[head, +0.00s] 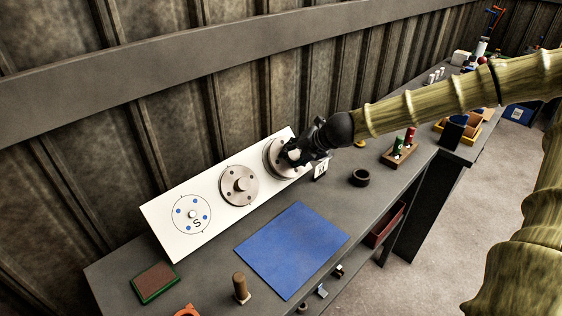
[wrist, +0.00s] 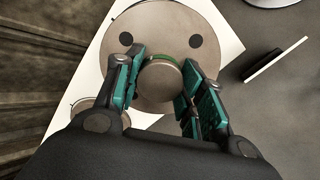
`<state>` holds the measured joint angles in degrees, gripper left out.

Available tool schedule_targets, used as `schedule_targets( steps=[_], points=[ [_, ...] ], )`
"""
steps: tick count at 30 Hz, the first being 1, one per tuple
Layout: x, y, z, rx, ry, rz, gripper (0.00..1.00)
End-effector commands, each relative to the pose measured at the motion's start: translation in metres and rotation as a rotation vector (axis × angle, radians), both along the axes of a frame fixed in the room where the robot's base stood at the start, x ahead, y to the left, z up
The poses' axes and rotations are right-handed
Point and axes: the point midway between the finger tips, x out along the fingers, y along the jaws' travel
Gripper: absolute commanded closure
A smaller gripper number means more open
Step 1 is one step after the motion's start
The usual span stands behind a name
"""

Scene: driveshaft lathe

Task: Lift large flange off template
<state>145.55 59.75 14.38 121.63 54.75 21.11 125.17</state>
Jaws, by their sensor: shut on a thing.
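The large flange (head: 271,158) is a round metal disc with holes and a raised hub, at the right end of the white template (head: 170,207). My gripper (head: 297,153) is at this flange. In the wrist view my gripper (wrist: 160,85) has its teal-padded fingers on either side of the hub of the large flange (wrist: 120,75), shut on it. Whether the disc touches the template cannot be told. A smaller flange (head: 239,185) sits at the template's middle. The left end shows a bare printed circle with blue dots and an S.
A blue mat (head: 292,249) lies in front of the template. A dark ring (head: 360,177), a wooden block with red and green pieces (head: 399,154), a wooden peg (head: 241,288) and a green-edged brown pad (head: 155,283) stand on the bench. The wall is close behind the template.

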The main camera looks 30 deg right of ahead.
Motion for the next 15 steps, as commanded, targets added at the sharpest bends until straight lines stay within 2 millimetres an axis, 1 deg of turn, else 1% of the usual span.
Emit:
schedule_targets(
  steps=[1, 15],
  points=[
    [0.0002, 0.0003, 0.0048, 0.001, -0.004, 0.001, 1.0],
    [-0.0075, -0.0032, 0.0127, 0.001, -0.003, 0.0, 1.0]
  ],
)
